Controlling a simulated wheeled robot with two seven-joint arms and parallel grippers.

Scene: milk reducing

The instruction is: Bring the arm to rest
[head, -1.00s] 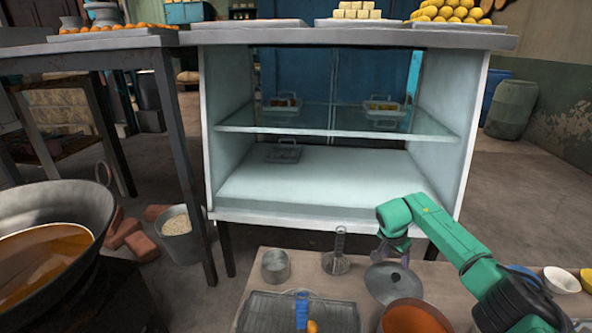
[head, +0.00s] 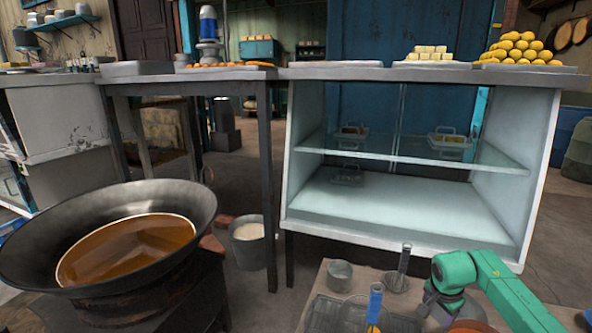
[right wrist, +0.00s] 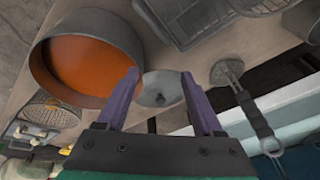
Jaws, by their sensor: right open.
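My right arm is green. Its gripper (head: 432,300) is low over the right part of the low table in the head view. In the right wrist view the two purple fingers (right wrist: 160,76) stand apart, with nothing held between them. Beyond the fingers a round grey lid with a small knob (right wrist: 162,90) shows in the gap; I cannot tell the distance to it. A deep pan of orange liquid (right wrist: 85,68) is left of the fingers in that view. My left gripper is in neither view.
The low table (head: 318,300) carries a metal cup (head: 340,276), an upright long-handled tool (head: 402,264) and a blue-handled tool (head: 375,302). A glass-shelved cabinet (head: 405,210) stands behind. A large wok of brown liquid (head: 110,240) and a bucket (head: 250,243) are at left.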

